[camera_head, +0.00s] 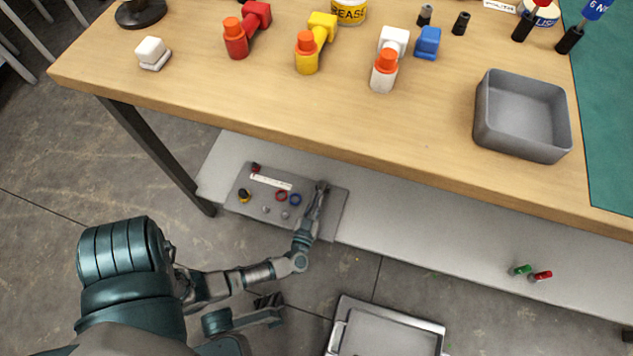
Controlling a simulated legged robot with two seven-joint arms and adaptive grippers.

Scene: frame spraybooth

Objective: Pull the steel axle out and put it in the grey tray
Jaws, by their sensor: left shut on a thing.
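The grey tray (522,116) is an open, empty box with rounded corners on the right part of the wooden table. My left gripper (321,190) reaches down to the right part of a grey panel (332,218) on the low shelf under the table. It is shut on what appears to be the steel axle; the fingers hide it, so I cannot tell how far it sits in the panel. My right gripper cannot be made out.
The panel carries a red ring (281,196), a blue ring (295,200) and small knobs. The table edge (330,150) overhangs the shelf. Red (236,40), yellow (308,55) and white (385,75) pieces with orange caps stand on the table. A metal tray (390,333) is low at front.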

